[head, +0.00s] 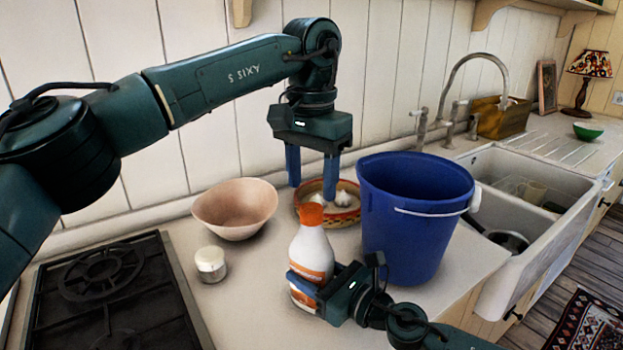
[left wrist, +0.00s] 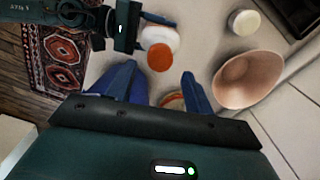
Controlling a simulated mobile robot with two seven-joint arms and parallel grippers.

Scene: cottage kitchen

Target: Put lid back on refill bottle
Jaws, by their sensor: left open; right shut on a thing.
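The white refill bottle (head: 310,248) stands upright on the counter, with an orange label low on its side. The orange lid (head: 311,214) sits on top of its neck; whether it is fully seated I cannot tell. My right gripper (head: 306,287) is shut around the bottle's lower part. My left gripper (head: 312,188) is open and empty, pointing down above the lid. In the left wrist view the lid (left wrist: 159,57) shows just beyond the gap between the blue fingers, apart from them.
A blue bucket (head: 415,225) stands close right of the bottle. A patterned bowl (head: 345,216) with pale contents is behind it. A pinkish bowl (head: 235,207) and a small white jar (head: 211,265) are to the left, near the black hob (head: 105,290). A sink (head: 535,190) is at right.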

